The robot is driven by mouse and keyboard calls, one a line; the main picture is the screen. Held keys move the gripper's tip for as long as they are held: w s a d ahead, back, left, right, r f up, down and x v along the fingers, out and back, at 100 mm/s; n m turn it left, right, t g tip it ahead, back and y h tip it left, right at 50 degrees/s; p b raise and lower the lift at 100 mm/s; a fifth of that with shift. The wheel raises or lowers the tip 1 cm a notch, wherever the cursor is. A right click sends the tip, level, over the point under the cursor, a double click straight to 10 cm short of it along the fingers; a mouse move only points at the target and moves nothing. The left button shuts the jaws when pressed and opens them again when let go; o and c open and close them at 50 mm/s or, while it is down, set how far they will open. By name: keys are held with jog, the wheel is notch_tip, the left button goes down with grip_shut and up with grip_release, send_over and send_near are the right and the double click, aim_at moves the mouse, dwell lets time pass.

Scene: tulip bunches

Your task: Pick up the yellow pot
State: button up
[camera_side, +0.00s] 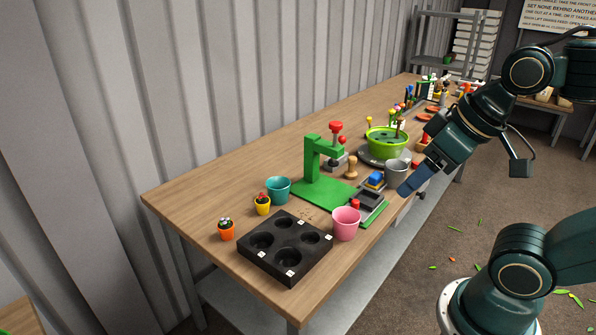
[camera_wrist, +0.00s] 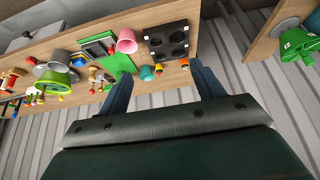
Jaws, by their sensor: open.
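The yellow pot (camera_side: 262,207) is small and holds a plant with a red top. It stands upright on the wooden table, between the teal pot (camera_side: 278,190) and the orange pot (camera_side: 227,233), behind the black tray (camera_side: 285,262). In the wrist view the yellow pot (camera_wrist: 158,69) shows small, between my finger tips in the picture but well beyond them. My gripper (camera_side: 411,187) is high near the table's front edge, to the right of the pot and apart from it. My gripper (camera_wrist: 161,76) is open and empty, its two blue fingers spread wide.
A pink pot (camera_side: 346,223) stands at the tray's right corner. A green press (camera_side: 312,163) rises right of the teal pot. A grey pot (camera_side: 396,168) and a green bowl (camera_side: 386,141) stand farther along. Table (camera_side: 185,198) left of the yellow pot is clear.

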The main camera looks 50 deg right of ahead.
jog(key=shift+w+r, duration=0.1)
jog(key=w+r+m+g, duration=0.1)
jog(key=w+r+m, duration=0.3)
jog(key=w, duration=0.7)
jog(key=m+g, duration=0.5)
jog(key=m, duration=0.7)
send_over(263, 193)
notch_tip(263, 193, down, 20)
jog(key=f, duration=0.1)
jog(key=shift+r, duration=0.25)
jog(key=shift+f, duration=0.1)
jog(key=shift+f, duration=4.2)
